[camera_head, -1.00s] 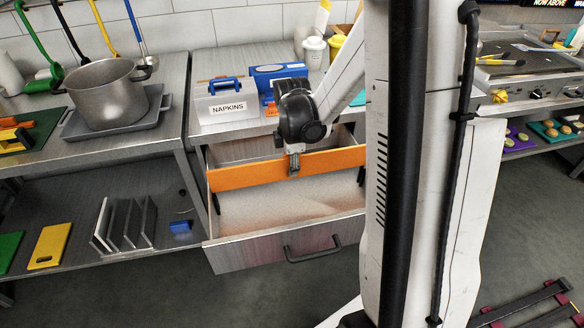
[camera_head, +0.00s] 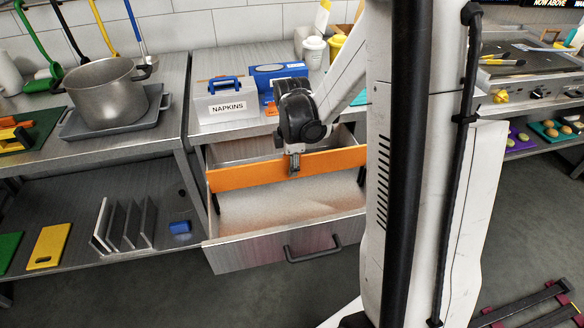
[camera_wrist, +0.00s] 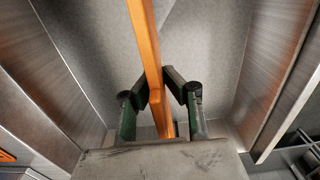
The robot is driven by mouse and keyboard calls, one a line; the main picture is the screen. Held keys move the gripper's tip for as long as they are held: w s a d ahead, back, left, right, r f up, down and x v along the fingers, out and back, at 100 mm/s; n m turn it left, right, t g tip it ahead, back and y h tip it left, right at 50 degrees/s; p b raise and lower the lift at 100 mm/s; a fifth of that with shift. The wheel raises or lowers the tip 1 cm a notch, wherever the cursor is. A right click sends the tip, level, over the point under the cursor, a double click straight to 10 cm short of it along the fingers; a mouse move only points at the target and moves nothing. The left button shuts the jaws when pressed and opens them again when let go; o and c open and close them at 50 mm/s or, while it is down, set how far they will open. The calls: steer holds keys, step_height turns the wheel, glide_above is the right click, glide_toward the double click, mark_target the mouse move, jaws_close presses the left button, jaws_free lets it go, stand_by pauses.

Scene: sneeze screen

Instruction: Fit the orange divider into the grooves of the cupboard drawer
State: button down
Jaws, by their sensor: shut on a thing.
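The orange divider (camera_head: 245,171) is a long flat board standing on edge across the open cupboard drawer (camera_head: 262,245). In the head view its ends are close to the drawer's left and right walls, and its top edge is near rim height. I cannot tell whether its ends sit in the grooves. My gripper (camera_head: 294,166) is shut on the divider's top edge, right of its middle. In the wrist view the divider (camera_wrist: 148,50) runs between the two fingers (camera_wrist: 160,92), over the pale drawer floor (camera_wrist: 205,45).
A napkin holder (camera_head: 228,103) and a blue box (camera_head: 277,76) stand on the counter above the drawer. A pot (camera_head: 103,95) stands on the left counter. Upright grey boards (camera_head: 127,226) and a yellow board (camera_head: 50,247) are on the shelf below. The drawer's front part is empty.

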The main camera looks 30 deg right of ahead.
mark_target(292, 198)
steer(key=shift+f+b, duration=3.55)
steer(key=shift+f, duration=0.6)
stand_by(0.8)
steer(key=shift+r, duration=0.3)
stand_by(0.4)
steer(key=shift+f+b, duration=0.15)
steer(key=shift+b, duration=0.2)
stand_by(2.0)
